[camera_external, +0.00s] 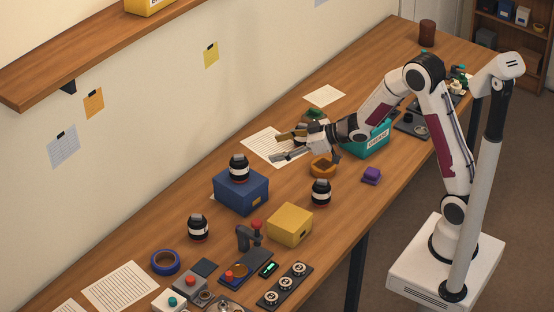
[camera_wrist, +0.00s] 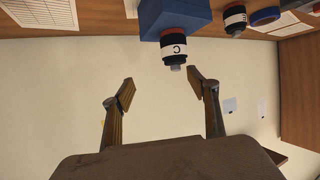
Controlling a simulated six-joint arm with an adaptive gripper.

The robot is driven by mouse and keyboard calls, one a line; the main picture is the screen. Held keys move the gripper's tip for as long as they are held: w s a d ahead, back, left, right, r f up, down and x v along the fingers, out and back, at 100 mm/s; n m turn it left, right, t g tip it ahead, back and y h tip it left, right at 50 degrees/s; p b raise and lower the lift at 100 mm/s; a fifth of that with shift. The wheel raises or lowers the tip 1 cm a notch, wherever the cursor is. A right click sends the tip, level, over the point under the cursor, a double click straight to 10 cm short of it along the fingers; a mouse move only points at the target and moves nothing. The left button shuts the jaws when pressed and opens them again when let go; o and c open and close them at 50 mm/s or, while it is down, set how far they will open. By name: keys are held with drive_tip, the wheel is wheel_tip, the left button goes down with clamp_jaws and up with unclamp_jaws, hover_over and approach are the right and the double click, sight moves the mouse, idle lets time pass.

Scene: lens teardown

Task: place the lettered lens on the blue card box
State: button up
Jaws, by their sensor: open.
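A black lens with a white band (camera_external: 239,168) stands upright on top of the blue card box (camera_external: 240,192). In the wrist view, which looks upside down, this lens (camera_wrist: 178,48) shows the letter C on its band and touches the blue box (camera_wrist: 172,14). My gripper (camera_external: 275,147) is open and empty, behind and to the right of the blue box, apart from the lens. Its two spread fingers (camera_wrist: 160,77) also show in the wrist view, with the lens beyond them. A second banded lens (camera_wrist: 235,20) has a letter too, perhaps E.
Other similar lenses stand on the table, one right of the blue box (camera_external: 321,192) and one in front (camera_external: 198,228). A yellow box (camera_external: 290,225), blue tape roll (camera_external: 165,262), orange ring (camera_external: 323,166) and teal box (camera_external: 366,140) are nearby. Papers lie near the wall.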

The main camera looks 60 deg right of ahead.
drive_tip(key=s+d+r+m+g+h, duration=0.1)
drive_tip(key=s+d+r+m+h, duration=0.15)
drive_tip(key=s+d+r, duration=0.35)
drive_tip(key=s+d+r+m+g+h, duration=0.1)
drive_tip(key=s+d+r+h, duration=0.2)
drive_tip(key=s, duration=0.5)
drive_tip(key=s+a+m+g, duration=0.1)
drive_tip(key=s+a+g, duration=0.1)
drive_tip(key=s, duration=1)
drive_tip(key=s+a+r+m+g, duration=0.1)
drive_tip(key=s+a+g, duration=0.1)
drive_tip(key=s, duration=1.1)
drive_tip(key=shift+a+r+y, duration=0.15)
drive_tip(key=shift+a+y, duration=0.2)
drive_tip(key=shift+a, duration=0.15)
